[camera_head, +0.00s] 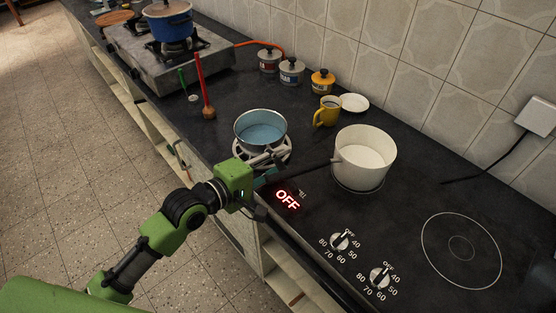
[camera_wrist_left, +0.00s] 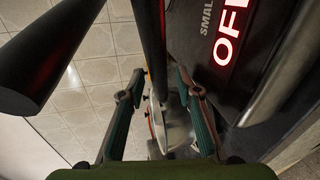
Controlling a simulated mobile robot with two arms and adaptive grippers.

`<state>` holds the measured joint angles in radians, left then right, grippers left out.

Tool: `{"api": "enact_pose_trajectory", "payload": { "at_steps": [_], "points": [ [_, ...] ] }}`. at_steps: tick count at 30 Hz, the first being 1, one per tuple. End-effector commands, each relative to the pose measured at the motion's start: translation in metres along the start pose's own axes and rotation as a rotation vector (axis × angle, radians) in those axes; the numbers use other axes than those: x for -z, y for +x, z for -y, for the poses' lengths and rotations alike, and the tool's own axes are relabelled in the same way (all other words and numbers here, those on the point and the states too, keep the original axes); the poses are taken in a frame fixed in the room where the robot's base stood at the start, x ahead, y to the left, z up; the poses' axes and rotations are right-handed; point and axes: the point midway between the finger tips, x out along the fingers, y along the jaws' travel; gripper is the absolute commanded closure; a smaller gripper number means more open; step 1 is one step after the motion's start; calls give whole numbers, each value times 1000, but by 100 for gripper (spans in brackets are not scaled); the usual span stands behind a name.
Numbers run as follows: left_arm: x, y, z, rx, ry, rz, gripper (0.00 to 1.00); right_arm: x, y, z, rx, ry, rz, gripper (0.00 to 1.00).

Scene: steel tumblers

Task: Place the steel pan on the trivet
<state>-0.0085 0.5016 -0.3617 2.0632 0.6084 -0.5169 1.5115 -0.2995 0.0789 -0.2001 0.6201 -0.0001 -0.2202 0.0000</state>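The steel pan (camera_head: 260,126), with a pale blue inside, stands upright over a white openwork trivet (camera_head: 238,152) on the dark counter. The pan hides most of the trivet; exact contact between them cannot be seen. My left gripper (camera_head: 270,172) is just in front of the pan and trivet, at the counter's front edge. In the left wrist view its two fingers (camera_wrist_left: 160,85) are spread apart, and a dark rod (camera_wrist_left: 153,45) shows between them. I cannot tell whose handle that rod is. My right gripper is in neither view.
A cream pot (camera_head: 365,158) with a long dark handle stands right of the gripper on the hob. A yellow mug (camera_head: 327,112), white saucer (camera_head: 354,103) and several small jars stand behind. Wooden and red utensils (camera_head: 203,90) are left. The right hob ring (camera_head: 461,250) is bare.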

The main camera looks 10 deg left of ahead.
Motion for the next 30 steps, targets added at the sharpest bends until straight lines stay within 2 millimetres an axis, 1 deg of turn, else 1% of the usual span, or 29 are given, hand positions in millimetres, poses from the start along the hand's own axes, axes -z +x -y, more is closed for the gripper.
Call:
{"api": "enact_pose_trajectory", "payload": {
  "at_steps": [7, 10, 14, 18, 24, 30],
  "points": [
    [0, -1, -3, -1, 1, 0, 69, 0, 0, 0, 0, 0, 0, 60],
    [1, -9, -1, 1, 0, -2, 69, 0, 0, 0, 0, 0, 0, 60],
    [0, -30, 0, 2, 1, -1, 69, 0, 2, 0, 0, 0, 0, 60],
    [0, -59, 1, 4, 2, -1, 69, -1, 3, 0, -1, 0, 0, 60],
    [-1, -94, 0, 4, 1, 1, 69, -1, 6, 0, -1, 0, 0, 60],
    [0, -113, 0, 2, -1, -1, 69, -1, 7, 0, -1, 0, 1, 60]
  ]
}}
